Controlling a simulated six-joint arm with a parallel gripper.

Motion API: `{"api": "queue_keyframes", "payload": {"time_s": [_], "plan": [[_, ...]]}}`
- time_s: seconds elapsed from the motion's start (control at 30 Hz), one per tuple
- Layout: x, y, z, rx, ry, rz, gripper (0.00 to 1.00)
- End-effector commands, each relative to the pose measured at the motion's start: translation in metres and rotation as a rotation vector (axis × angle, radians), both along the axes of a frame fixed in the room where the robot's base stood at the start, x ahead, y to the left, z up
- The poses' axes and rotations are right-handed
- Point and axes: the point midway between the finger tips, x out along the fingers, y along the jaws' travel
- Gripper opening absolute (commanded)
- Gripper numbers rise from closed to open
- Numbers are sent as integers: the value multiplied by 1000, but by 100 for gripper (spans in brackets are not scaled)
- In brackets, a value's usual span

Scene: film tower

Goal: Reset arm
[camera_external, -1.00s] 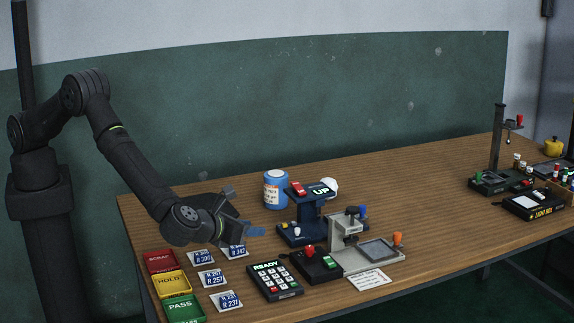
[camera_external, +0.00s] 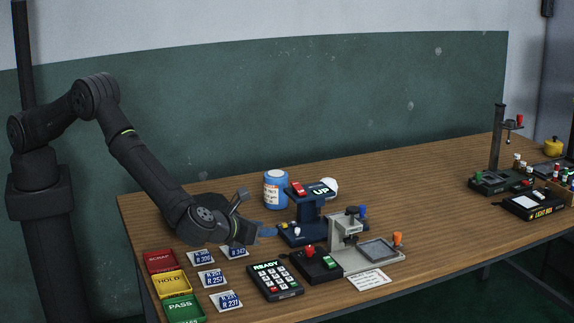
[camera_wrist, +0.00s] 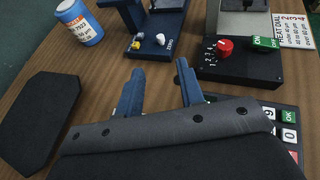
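My gripper (camera_external: 268,231) hangs low over the left part of the table, just left of the dark blue stand with the UP display (camera_external: 305,218). In the wrist view my gripper (camera_wrist: 157,77) shows two blue fingers that stand apart with nothing between them. The dark blue stand (camera_wrist: 158,18) is beyond the fingertips, with a white and a yellow knob at its base. A black box with a red dial (camera_wrist: 240,62) and a green ON switch is ahead and to the right. The keypad (camera_wrist: 287,115) is partly hidden behind my gripper.
A blue jar (camera_external: 276,190) stands behind. A grey press (camera_external: 346,240) is right of the stand. Red, yellow (camera_external: 172,284) and green trays line the left front, beside several labelled cards (camera_external: 212,279). More equipment (camera_external: 497,180) stands far right. The table between is clear.

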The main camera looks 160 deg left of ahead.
Motion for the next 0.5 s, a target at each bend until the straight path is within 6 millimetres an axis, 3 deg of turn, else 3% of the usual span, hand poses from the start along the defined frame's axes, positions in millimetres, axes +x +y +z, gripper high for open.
{"api": "queue_keyframes", "payload": {"time_s": [0.3, 0.5], "plan": [[-24, 55, -25, 0, 0, 2, 35], [-34, 82, -37, 0, -2, 2, 35]]}}
